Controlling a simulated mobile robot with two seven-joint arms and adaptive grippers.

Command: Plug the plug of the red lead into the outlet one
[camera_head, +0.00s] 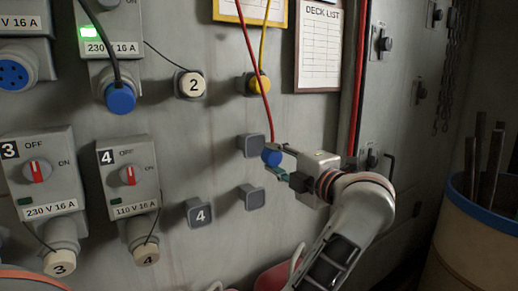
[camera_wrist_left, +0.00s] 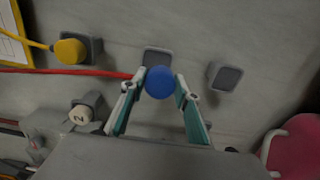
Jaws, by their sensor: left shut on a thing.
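The plug of the red lead is blue (camera_head: 271,157), with the red lead (camera_head: 256,80) running up from it. My left gripper (camera_head: 275,161) is shut on this plug, in front of or beside a grey wall holder (camera_head: 250,146); I cannot tell whether they touch. In the left wrist view the blue plug (camera_wrist_left: 160,82) sits between the fingertips (camera_wrist_left: 157,85). An open blue outlet (camera_head: 12,75) is at the upper left edge; its number is out of view, so I cannot confirm it is outlet one. My right gripper is not in view.
A black lead's blue plug (camera_head: 120,97) sits in the neighbouring outlet. Outlets three (camera_head: 38,173) and four (camera_head: 128,175) are below, with caps on. A yellow plug (camera_head: 260,84), cap 2 (camera_head: 191,84) and an empty holder (camera_head: 252,197) are on the wall. A barrel (camera_head: 470,240) stands right.

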